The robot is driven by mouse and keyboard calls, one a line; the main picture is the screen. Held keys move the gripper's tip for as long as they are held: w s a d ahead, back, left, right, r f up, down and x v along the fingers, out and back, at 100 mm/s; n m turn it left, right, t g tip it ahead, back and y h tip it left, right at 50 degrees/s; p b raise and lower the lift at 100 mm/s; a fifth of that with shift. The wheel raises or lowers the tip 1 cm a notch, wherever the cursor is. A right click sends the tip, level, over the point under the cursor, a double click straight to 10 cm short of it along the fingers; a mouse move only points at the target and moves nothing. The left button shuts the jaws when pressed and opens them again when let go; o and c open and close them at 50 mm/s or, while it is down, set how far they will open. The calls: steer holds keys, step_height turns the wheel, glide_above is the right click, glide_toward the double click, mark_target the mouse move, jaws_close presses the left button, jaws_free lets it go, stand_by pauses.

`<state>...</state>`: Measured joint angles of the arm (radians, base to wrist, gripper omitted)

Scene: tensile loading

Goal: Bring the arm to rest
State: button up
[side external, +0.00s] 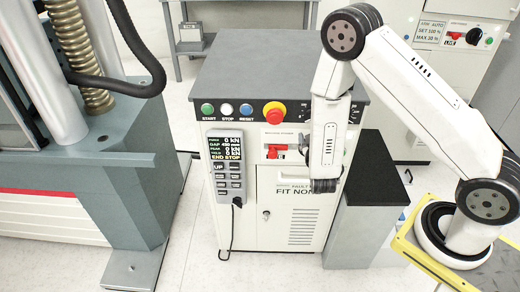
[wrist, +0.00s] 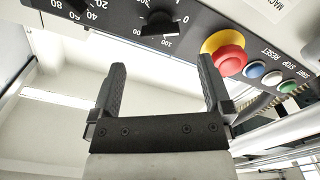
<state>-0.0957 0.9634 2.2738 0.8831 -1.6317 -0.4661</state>
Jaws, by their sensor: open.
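My arm is folded over the grey-topped control cabinet (side external: 272,65) in the side view, with its wrist hanging in front of the cabinet's right side. My gripper (wrist: 160,80) is open and empty in the wrist view, its two dark fingers apart with nothing between them. In the side view the wrist links mostly hide the fingers. The red and yellow emergency stop (side external: 274,112) is on the cabinet's panel.
A pendant (side external: 225,165) on the cabinet front reads END STOP. A red handle (side external: 277,152) sits beside my wrist. The testing machine (side external: 140,170) stands at left. A dark-topped grey block (side external: 365,215) stands right of the cabinet. Open floor lies between machine and cabinet.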

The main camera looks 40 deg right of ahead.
steer(key=shift+w, duration=0.1)
steer(key=a+r+n+g+y, duration=0.1)
steer(key=a+r+g+y, duration=0.3)
steer(key=a+y, duration=0.6)
steer(key=s+r+n+g+y, duration=0.1)
steer(key=s+r+g+y, duration=0.1)
steer(key=s+g, duration=0.4)
steer(key=s, duration=0.5)
steer(key=shift+s+n+y, duration=0.35)
steer(key=shift+n+y, duration=0.05)
